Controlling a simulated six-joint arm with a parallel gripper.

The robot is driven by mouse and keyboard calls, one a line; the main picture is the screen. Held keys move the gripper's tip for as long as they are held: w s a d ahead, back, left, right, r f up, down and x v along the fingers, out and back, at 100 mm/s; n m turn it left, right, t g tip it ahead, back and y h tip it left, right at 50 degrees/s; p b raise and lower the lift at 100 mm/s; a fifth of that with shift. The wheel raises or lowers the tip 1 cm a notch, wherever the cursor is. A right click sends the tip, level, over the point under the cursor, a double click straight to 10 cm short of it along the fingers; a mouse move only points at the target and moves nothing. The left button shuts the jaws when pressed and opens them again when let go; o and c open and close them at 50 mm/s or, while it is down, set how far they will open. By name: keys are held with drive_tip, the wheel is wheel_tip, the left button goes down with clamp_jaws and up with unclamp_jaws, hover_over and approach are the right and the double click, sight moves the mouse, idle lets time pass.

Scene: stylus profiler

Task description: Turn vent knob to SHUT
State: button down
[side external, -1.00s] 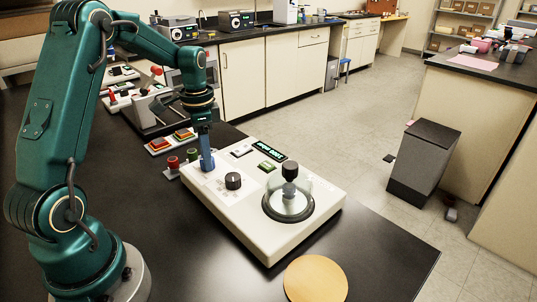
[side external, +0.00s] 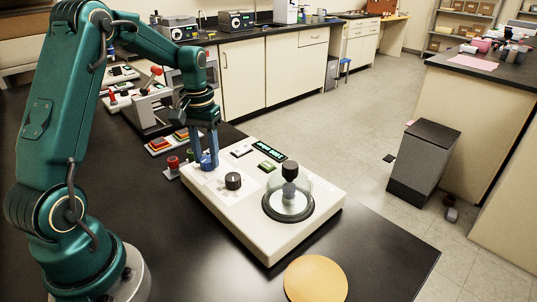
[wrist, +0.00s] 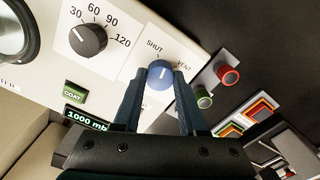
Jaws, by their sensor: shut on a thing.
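The blue vent knob (wrist: 159,76) sits on the cream panel of the coater (side external: 245,242). In the wrist view, the labels SHUT and VENT stand above it and to its right. Its short white mark points up, between the two labels; its exact angle is hard to tell. My gripper (wrist: 160,84) is shut on the knob, one blue finger on each side. In the side view, my gripper (side external: 207,162) points down onto the panel's far left corner, and its fingers mostly hide the knob.
A black timer dial (side external: 233,181) is close to my gripper. A glass chamber with a black top (side external: 290,171) stands on the right of the panel. Red and green knobs (wrist: 228,74) lie just beyond the coater's edge. An orange disc (side external: 316,279) lies on the bench.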

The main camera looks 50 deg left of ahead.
sight(207, 159)
drive_tip(key=n, duration=0.5)
drive_tip(key=shift+n, duration=0.3)
idle(0.4)
drive_tip(key=shift+c, duration=2.3)
unclamp_jaws()
drive_tip(key=shift+r, duration=2.6)
